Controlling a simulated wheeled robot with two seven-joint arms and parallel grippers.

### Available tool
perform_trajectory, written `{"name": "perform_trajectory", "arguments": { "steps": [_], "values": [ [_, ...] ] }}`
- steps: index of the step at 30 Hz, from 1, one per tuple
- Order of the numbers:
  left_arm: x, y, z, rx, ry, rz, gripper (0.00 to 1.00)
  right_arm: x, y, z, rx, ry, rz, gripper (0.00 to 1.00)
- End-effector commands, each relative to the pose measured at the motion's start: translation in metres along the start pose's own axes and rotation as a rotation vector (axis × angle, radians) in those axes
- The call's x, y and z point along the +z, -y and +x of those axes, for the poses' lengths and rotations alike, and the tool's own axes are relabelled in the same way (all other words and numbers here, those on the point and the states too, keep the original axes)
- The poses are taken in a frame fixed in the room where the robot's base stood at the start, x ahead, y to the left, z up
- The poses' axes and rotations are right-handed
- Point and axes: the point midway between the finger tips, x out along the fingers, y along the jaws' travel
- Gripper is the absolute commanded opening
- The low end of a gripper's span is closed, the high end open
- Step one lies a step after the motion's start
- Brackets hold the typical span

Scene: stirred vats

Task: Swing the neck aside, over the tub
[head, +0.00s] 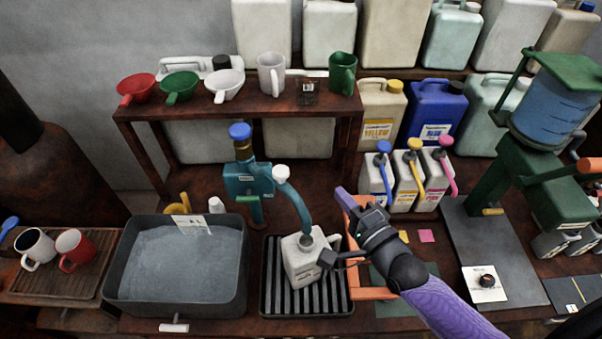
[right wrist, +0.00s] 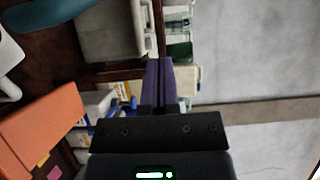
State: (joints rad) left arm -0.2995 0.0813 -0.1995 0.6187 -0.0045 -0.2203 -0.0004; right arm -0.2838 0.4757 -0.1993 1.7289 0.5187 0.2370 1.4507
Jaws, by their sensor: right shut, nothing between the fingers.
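The teal curved neck (head: 297,205) comes off the teal pump body (head: 247,180) and bends down to the mouth of a white jug (head: 302,262). Its white cap (head: 281,174) is at the top of the bend. The grey tub (head: 184,272), with greyish liquid in it, stands to the left. My right gripper (head: 343,195) is shut and empty, a little right of the neck and apart from it. Its purple fingers (right wrist: 165,84) are together in the right wrist view, where part of the neck (right wrist: 45,12) shows at upper left. My left gripper is not in view.
The jug stands on a black ribbed tray (head: 272,311). An orange frame (head: 361,280) lies under my right wrist. Small spouted bottles (head: 405,180) stand behind right. Two mugs sit left of the tub.

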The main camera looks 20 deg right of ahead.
Motion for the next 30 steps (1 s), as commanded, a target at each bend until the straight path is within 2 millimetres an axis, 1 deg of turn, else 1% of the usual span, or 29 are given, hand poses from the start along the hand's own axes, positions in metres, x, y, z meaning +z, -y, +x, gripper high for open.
{"name": "perform_trajectory", "arguments": {
  "steps": [3,11,12,13,15,18,22,30],
  "values": [
    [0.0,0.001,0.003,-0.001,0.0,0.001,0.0,0.0,0.0,0.027,-0.004,0.0,-0.002,0.0],
    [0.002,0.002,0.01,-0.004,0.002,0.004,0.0,0.001,0.0,0.083,-0.003,0.001,-0.002,0.0],
    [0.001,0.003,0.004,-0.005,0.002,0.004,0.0,0.011,0.001,0.082,0.001,0.001,0.003,0.0],
    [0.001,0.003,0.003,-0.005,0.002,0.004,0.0,0.016,0.002,0.083,0.001,0.001,0.004,0.0],
    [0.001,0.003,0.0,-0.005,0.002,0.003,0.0,0.025,0.002,0.085,0.0,0.001,0.003,0.0],
    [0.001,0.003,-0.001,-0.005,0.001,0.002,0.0,0.035,0.001,0.087,0.0,0.001,0.0,0.0],
    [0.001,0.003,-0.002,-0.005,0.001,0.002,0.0,0.039,0.0,0.088,0.001,0.001,-0.001,0.0],
    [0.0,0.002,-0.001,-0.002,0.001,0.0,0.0,0.04,0.0,0.088,0.001,0.001,-0.002,0.0]
  ]
}}
